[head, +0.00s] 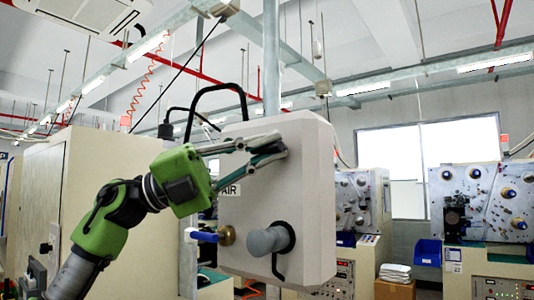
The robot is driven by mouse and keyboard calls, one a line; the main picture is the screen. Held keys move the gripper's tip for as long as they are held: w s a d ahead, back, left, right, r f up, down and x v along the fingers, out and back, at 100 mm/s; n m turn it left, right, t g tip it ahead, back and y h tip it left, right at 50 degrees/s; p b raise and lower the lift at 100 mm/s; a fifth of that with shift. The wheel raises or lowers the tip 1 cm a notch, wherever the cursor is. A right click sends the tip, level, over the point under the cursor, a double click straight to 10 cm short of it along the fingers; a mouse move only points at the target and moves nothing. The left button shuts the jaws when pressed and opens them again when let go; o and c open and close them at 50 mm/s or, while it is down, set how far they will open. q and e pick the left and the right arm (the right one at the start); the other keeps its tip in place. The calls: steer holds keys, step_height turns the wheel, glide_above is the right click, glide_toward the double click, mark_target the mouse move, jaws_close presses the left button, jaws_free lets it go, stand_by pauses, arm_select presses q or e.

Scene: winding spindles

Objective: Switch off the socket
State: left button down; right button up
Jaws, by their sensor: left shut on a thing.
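A pale grey box (310,215) hangs in the middle of the head view, with the socket fittings on its front. An AIR label (230,189), a blue-handled valve (205,237) and a grey round plug-like fitting (268,240) with a black cable sit lower on this face. My left gripper (272,151) reaches in from the left to the upper part of the face. Its fingers are closed around a small part there, seemingly the socket's switch. The fingers mostly hide this part, and its position cannot be told. My right gripper is not in view.
A large beige cabinet (110,195) stands behind my left arm. A black bent tube (218,88) rises behind the box. Winding machines (485,205) and a blue bin (428,252) stand at the right.

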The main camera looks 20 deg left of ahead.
arm_select(q)
steer(key=c, duration=2.4)
jaws_free()
steer(key=shift+o, duration=0.2)
steer(key=shift+a, duration=0.15)
steer(key=v, duration=1.2)
